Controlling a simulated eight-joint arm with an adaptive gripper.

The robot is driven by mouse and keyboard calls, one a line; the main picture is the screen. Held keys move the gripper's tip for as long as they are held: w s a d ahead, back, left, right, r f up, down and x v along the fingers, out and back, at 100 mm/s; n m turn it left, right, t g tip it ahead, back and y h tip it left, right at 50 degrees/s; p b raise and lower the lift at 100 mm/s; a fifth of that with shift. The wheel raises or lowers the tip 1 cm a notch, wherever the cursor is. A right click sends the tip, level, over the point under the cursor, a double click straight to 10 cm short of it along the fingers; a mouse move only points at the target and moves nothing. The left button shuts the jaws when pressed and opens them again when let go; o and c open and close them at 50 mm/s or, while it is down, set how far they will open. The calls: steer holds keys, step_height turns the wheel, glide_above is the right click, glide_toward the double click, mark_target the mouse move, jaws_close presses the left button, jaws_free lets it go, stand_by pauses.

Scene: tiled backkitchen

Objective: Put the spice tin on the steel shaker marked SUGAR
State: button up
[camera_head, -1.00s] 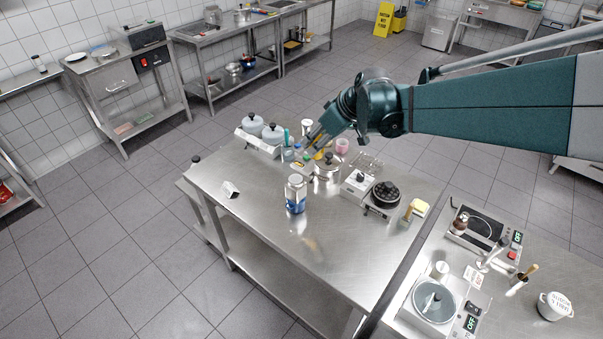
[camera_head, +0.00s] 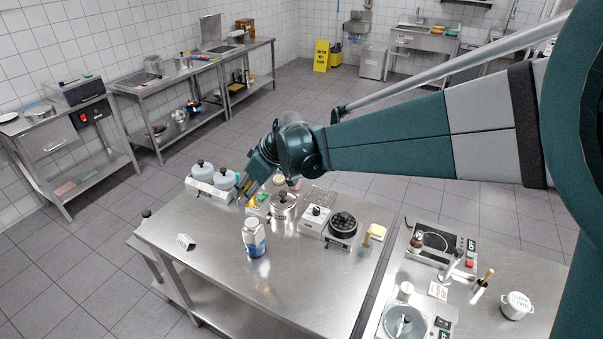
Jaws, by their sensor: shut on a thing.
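My gripper (camera_head: 246,188) is over the back of the steel table, pointing down and left, just right of the grey-lidded canisters. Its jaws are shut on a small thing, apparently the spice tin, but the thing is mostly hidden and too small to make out. I cannot pick out the steel shaker marked SUGAR; no such label is readable. Several small items are crowded around and behind the gripper, partly covered by it.
Two grey-lidded canisters (camera_head: 213,178) stand left of the gripper. A lidded steel pot (camera_head: 283,206) stands to its right. Further right is a burner with a black pan (camera_head: 343,225). A blue-labelled jar (camera_head: 254,239) stands in front. The table's front left is mostly clear.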

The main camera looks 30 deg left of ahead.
steer(key=shift+f, duration=2.25)
steer(key=shift+f, duration=2.1)
steer(key=shift+f, duration=0.15)
steer(key=o, duration=0.8)
steer(key=shift+o, duration=0.4)
steer(key=v, duration=1.2)
steer(key=shift+r, duration=0.2)
